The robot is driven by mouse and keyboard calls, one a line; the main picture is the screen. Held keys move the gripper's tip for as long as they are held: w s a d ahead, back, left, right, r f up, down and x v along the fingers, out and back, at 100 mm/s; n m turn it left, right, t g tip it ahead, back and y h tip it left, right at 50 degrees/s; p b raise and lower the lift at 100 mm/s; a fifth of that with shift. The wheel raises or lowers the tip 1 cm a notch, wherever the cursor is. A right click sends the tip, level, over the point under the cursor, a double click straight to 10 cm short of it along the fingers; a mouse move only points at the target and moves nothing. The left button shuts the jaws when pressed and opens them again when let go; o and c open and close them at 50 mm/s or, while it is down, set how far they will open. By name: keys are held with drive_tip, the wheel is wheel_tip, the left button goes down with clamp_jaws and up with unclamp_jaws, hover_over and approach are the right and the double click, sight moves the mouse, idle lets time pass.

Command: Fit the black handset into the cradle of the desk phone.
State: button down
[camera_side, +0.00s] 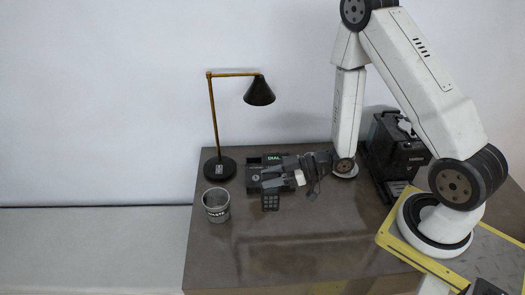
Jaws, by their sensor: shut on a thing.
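The desk phone stands on the dark vanity top, left of my gripper; its black keypad (271,202) shows below the gripper fingers, and a black part with green DIAL lettering (274,157) shows behind them. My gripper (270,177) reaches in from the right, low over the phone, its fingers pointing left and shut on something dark. That dark thing is most likely the black handset, but it merges with the gripper and phone, so its outline and its fit to the cradle cannot be told. The cradle is largely hidden by my gripper.
A black lamp (260,92) with a brass stem stands behind left on a round base (220,168). A grey metal bin (216,206) stands front left. A black machine (394,150) stands at the right. The front of the vanity top (290,250) is clear.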

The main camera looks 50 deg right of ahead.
drive_tip(key=w+d+r, duration=0.2)
drive_tip(key=w+d, duration=0.2)
drive_tip(key=d, duration=0.3)
drive_tip(key=w+d+r, duration=0.2)
drive_tip(key=w+d, duration=0.2)
drive_tip(key=d, duration=0.3)
drive_tip(key=shift+d, duration=0.3)
drive_tip(key=shift+w+f, duration=0.1)
drive_tip(key=shift+w, duration=0.05)
drive_tip(key=w+d+f, duration=0.2)
drive_tip(key=w+f, duration=0.7)
drive_tip(key=w, duration=0.4)
drive_tip(key=shift+d+f, duration=0.15)
drive_tip(key=shift+f, duration=0.05)
drive_tip(key=shift+w, duration=0.15)
